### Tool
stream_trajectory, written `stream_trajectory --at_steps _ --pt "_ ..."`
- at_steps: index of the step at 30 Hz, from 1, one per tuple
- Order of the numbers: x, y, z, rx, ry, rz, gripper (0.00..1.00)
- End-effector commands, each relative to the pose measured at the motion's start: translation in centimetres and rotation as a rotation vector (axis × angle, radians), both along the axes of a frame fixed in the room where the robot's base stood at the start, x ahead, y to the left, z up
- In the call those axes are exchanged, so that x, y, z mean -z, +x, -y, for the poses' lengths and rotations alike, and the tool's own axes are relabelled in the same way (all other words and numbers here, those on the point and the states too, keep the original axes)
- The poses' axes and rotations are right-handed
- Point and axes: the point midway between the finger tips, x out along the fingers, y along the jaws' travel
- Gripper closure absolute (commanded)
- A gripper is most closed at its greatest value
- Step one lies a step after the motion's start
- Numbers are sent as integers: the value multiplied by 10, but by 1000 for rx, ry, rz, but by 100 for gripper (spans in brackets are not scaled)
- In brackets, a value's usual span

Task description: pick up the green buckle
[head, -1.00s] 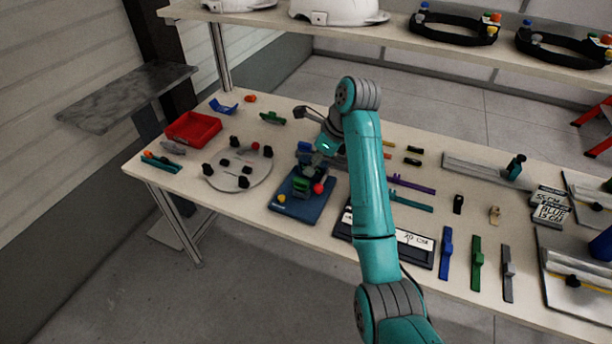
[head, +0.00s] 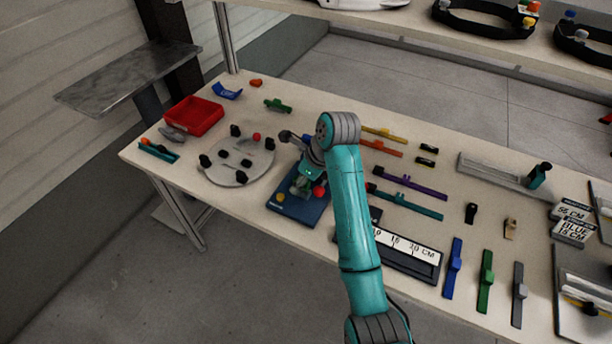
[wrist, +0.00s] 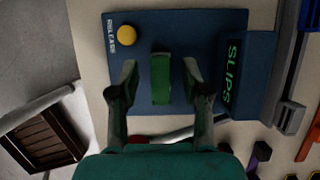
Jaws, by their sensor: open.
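A green block-like piece (wrist: 160,78), which I take for the green buckle, is upright or lying on the blue plate (wrist: 188,28); its height is hard to tell. My gripper (wrist: 160,92) is open, with one finger on each side of the piece and a visible gap on both sides. In the head view my gripper (head: 306,178) is over the blue plate (head: 290,210), and the arm hides much of this spot. Another green clip-shaped piece (head: 277,105) lies farther back on the table.
A box marked SLIPS (wrist: 248,75) borders the plate. A round grey disc with black pegs (head: 236,163) and a red tray (head: 194,116) are to the left; a ruler board (head: 405,257) is to the right.

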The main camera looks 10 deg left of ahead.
Motion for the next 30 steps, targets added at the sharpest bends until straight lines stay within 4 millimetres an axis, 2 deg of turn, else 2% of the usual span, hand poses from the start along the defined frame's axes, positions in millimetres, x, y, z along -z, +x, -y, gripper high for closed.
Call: stream_trajectory --at_steps 8,12,14,25,30 --pt "2 -2 -1 2 0 2 52" --pt "2 -2 -1 2 -1 1 87" --pt "2 -2 -1 2 -1 1 100" --pt "0 0 0 1 0 2 100" --pt "-20 13 8 3 1 5 100"
